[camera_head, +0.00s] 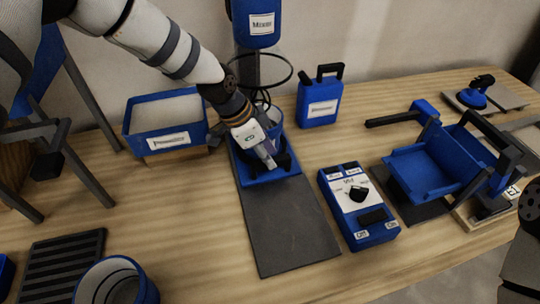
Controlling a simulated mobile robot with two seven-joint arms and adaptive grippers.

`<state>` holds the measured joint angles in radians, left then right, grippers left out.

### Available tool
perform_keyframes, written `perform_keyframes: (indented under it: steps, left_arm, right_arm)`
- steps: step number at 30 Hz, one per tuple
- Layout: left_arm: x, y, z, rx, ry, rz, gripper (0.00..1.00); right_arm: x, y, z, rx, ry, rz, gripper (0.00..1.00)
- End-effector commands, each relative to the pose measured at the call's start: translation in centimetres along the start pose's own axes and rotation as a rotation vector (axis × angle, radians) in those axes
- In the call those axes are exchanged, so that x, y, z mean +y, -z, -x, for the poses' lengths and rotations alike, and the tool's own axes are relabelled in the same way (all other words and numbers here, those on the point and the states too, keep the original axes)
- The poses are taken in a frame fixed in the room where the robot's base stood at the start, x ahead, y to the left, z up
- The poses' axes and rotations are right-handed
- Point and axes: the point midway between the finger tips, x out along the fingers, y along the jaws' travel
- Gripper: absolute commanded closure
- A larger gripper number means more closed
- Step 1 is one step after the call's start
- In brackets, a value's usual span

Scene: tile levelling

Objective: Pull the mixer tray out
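The blue mixer tray (284,176) lies at the far end of a dark grey strip (290,235), below the mixer. A blue bucket (274,124) stands on it, partly hidden by my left arm. The mixer (256,25) has a blue labelled housing and a dark ring below it. My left gripper (269,160) points down at the tray, in front of the bucket. Its fingers are small and dark against the tray, so I cannot tell whether they are open or touch it. Part of my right arm shows at the lower right edge; its gripper is out of view.
A blue control box (358,207) with a knob stands right of the strip. A blue bin (167,124) and a blue jug (320,97) stand farther back. A blue scoop-like holder (425,170) is at right, an open bucket (115,284) at front left. The strip's near part is clear.

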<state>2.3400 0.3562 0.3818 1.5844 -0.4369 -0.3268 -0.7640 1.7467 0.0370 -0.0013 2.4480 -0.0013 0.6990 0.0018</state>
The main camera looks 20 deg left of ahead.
Motion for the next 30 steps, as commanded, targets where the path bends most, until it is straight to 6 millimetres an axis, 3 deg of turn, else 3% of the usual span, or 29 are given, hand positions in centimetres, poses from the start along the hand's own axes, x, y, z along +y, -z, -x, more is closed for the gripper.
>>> perform_keyframes:
  steps: [3,11,12,15,16,30]
  left_arm:
    - [0.01,-0.06,-1.29,-0.001,-0.001,0.001,0.73]
    - [-0.06,0.10,-1.43,0.002,0.002,0.000,0.73]
    - [-0.06,0.10,-1.43,0.002,0.002,0.000,0.76]
    - [-0.05,0.09,-1.42,0.002,0.002,0.001,0.98]
    - [-0.05,0.08,-1.42,0.001,0.002,0.001,1.00]
    - [-0.02,0.05,-1.44,0.001,0.001,0.001,1.00]
  right_arm:
    - [0.01,-0.12,-0.29,-0.007,0.000,0.000,0.60]
    - [0.01,-0.10,-0.26,-0.006,0.000,0.001,0.60]
    - [0.01,-0.10,-0.26,-0.006,0.000,0.001,0.60]
    - [0.01,-0.10,-0.26,-0.006,0.000,0.001,0.60]
    - [0.01,-0.10,-0.26,-0.006,0.000,0.001,0.60]
    - [0.00,-0.07,-0.22,-0.005,0.000,0.001,0.60]
